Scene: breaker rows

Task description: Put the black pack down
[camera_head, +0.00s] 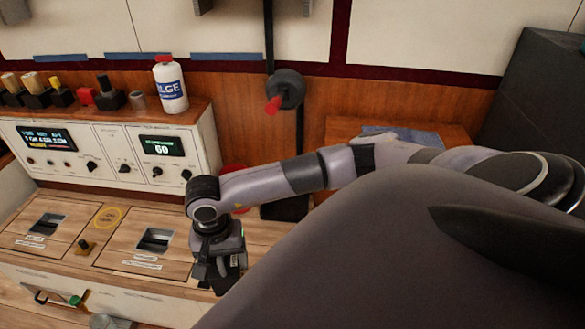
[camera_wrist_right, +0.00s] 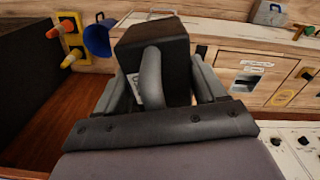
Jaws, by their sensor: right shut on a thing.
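The black pack (camera_wrist_right: 165,38) is a dark boxy block between the two fingers of my right gripper (camera_wrist_right: 168,75) in the right wrist view. A grey curved part stands in front of the pack's near face. The gripper is shut on it. In the head view my right gripper (camera_head: 220,268) points down at the right end of the wooden-topped console (camera_head: 195,258); the pack there is too dark and small to make out clearly. I cannot tell whether the pack touches a surface. My left gripper is not in view.
A white control box (camera_head: 112,160) with displays and knobs stands behind the console. A white bottle (camera_head: 170,88) stands on the shelf above. A black lever with a red tip (camera_head: 285,90) is on the wall. In the wrist view, a blue cup-like thing (camera_wrist_right: 97,38) is beside the pack.

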